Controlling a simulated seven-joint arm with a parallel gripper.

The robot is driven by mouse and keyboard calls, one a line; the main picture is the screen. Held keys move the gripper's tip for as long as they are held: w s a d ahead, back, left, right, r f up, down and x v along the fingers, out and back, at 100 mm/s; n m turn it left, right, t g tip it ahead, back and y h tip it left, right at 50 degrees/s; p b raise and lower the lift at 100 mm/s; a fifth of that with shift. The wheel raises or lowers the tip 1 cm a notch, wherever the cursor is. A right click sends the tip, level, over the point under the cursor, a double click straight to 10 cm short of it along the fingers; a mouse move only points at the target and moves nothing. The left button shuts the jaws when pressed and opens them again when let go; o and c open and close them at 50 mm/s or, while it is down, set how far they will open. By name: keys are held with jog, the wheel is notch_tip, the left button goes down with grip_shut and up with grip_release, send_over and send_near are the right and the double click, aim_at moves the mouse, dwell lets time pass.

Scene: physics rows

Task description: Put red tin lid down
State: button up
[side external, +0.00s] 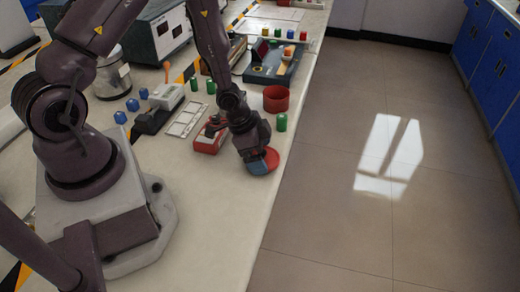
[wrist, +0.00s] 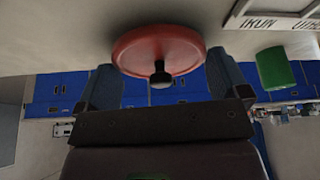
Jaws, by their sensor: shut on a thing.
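The red tin lid (side external: 271,158) is a round red disc at the table's right edge in the side view. In the wrist view the lid (wrist: 146,45) shows its black knob facing the camera. My gripper (side external: 257,161) is shut on the lid, with one finger on either side of its rim in the wrist view. The fingers partly hide the lid in the side view. I cannot tell whether the lid touches the table. An open red tin (side external: 277,99) stands on the table beyond my gripper.
A green cylinder (side external: 281,123) stands close by, between the lid and the tin at the table edge. A red and white box (side external: 210,140) lies left of my gripper. A white frame tray (side external: 187,118) lies farther left. Bare table (side external: 225,205) lies in front.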

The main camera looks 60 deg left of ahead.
jog(key=shift+f, duration=0.35)
jog(key=o, duration=0.5)
jog(key=shift+o, duration=0.2)
jog(key=shift+r, duration=0.3)
jog(key=s+a+r+n+g+y, duration=0.1)
jog(key=s+a+r+y, duration=0.15)
jog(key=r, duration=0.65)
jog(key=s+a+r+n+y, duration=0.15)
jog(key=s+r, duration=0.25)
jog(key=r, duration=0.6)
jog(key=s+d+r+n+t, duration=0.1)
jog(key=s+d+r, duration=0.1)
jog(key=r, duration=0.3)
jog(key=s+d+r+n+t+h, duration=0.1)
jog(key=s+d+r+n, duration=0.1)
jog(key=r, duration=0.3)
jog(key=s+d+r+n, duration=0.1)
jog(key=s+d+r, duration=0.1)
jog(key=s+r, duration=0.2)
jog(key=shift+s+r+t, duration=0.25)
jog(key=shift+r+t, duration=0.15)
jog(key=shift+r, duration=0.1)
